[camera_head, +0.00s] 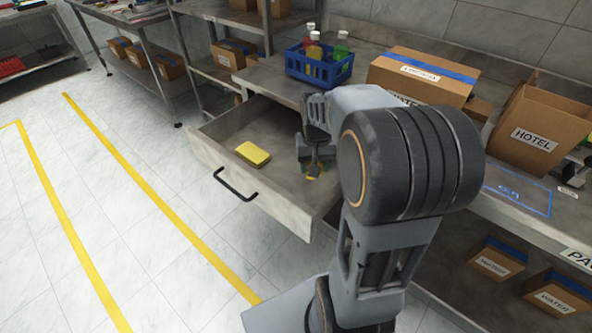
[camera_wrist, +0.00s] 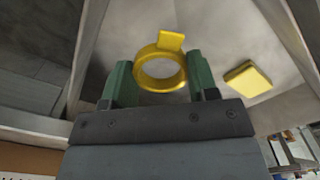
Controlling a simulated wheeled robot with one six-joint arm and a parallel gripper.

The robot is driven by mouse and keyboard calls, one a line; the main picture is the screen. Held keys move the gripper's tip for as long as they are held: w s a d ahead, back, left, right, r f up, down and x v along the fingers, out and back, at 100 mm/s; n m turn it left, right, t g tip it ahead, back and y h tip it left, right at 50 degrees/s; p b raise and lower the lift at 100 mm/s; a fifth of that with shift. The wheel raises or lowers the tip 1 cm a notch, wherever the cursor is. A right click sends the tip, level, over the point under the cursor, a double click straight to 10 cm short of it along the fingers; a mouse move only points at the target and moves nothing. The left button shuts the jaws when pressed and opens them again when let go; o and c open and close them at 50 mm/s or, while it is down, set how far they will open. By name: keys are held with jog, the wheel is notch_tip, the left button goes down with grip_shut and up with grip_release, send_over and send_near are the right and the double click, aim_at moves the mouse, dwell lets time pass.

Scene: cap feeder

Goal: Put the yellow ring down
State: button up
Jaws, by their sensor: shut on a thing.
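The yellow ring (camera_wrist: 146,82) is between the two green fingers of my gripper (camera_wrist: 160,84) in the wrist view, with its square tab pointing away from the gripper. In the head view my gripper (camera_head: 316,165) is inside the open drawer (camera_head: 208,152), near its right side. Only a small yellow bit of the ring (camera_head: 314,176) shows there. My gripper is shut on the ring. Whether the ring touches the drawer floor I cannot tell.
A yellow block (camera_head: 252,153) lies in the drawer, left of my gripper; it also shows in the wrist view (camera_wrist: 247,79). A blue crate (camera_head: 318,70) with bottles stands on the counter behind. A HOTEL box (camera_head: 535,125) stands right. The drawer floor around the block is clear.

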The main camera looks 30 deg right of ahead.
jog(key=b, duration=0.1)
send_over(297, 180)
jog(key=f, duration=0.6)
jog(key=shift+s+d+f, duration=0.15)
jog(key=shift+s, duration=0.05)
jog(key=shift+w+f+b, duration=0.15)
jog(key=shift+f+b, duration=0.15)
jog(key=shift+f, duration=0.6)
jog(key=shift+w+f+b, duration=0.1)
jog(key=shift+f+b, duration=0.15)
jog(key=shift+f, duration=0.65)
jog(key=shift+f, duration=0.15)
jog(key=o, duration=0.9)
notch_tip(297, 180, up, 12)
jog(key=p, duration=0.3)
jog(key=s+a+n+t, duration=0.1)
jog(key=s+a, duration=0.2)
jog(key=s, duration=0.2)
jog(key=s+a+r+n+t, duration=0.1)
jog(key=s+a, duration=0.2)
jog(key=s, duration=0.2)
jog(key=s+a+n, duration=0.1)
jog(key=s+a, duration=0.1)
jog(key=s, duration=0.3)
jog(key=shift+a+r+n+t, duration=0.3)
jog(key=shift+a+n+t, duration=0.1)
jog(key=shift+s+f, duration=0.15)
jog(key=shift+s, duration=0.1)
